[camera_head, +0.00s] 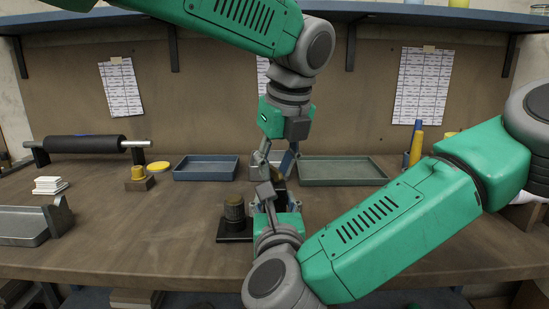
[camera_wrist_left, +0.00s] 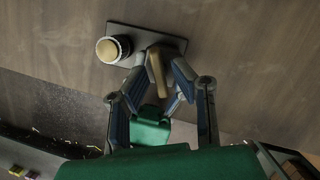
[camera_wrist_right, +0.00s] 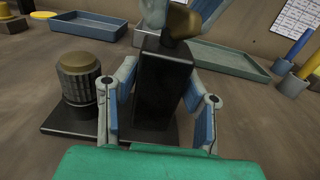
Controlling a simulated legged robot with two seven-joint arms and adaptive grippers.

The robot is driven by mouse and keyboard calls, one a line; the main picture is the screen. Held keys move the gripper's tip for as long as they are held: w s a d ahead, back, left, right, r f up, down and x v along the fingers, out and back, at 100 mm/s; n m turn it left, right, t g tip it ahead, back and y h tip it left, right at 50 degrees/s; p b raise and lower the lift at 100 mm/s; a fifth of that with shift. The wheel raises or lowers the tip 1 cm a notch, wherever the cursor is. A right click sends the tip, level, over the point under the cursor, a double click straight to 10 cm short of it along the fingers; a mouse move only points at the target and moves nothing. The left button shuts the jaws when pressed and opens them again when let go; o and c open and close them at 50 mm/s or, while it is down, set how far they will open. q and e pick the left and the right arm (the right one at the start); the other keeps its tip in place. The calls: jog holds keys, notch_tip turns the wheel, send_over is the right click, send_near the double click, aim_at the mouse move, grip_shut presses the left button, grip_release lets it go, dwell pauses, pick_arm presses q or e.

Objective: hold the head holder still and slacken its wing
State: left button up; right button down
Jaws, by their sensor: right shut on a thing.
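The head holder is a black block (camera_wrist_right: 162,85) on a dark base plate (camera_wrist_right: 75,120), with a ribbed cylinder (camera_wrist_right: 80,78) beside it. Its brass wing (camera_wrist_left: 156,70) sits on top of the block. My right gripper (camera_wrist_right: 158,85) is shut on the block, one finger on each side. My left gripper (camera_head: 276,165) points down from above, its open fingers on either side of the wing, with gaps showing in the left wrist view. In the head view the arms hide most of the block; the ribbed cylinder (camera_head: 235,212) shows to the left.
A blue tray (camera_head: 205,168) and a green tray (camera_head: 342,171) lie behind. A black roller (camera_head: 88,144), white blocks (camera_head: 50,185) and a grey tray (camera_head: 22,226) are at left. Tall coloured rolls (camera_head: 416,148) stand at right.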

jog(key=shift+f, duration=0.1)
pick_arm(q)
jog(key=shift+r, duration=3)
pick_arm(e)
jog(key=c, duration=0.9)
grip_release()
jog(key=shift+s, duration=0.15)
pick_arm(q)
jog(key=shift+r+p, duration=0.5)
jog(key=shift+p, duration=0.05)
pick_arm(e)
jog(key=shift+s+d, duration=0.15)
jog(key=shift+s, duration=2)
jog(key=shift+s+d, duration=0.15)
jog(key=shift+s, duration=1.95)
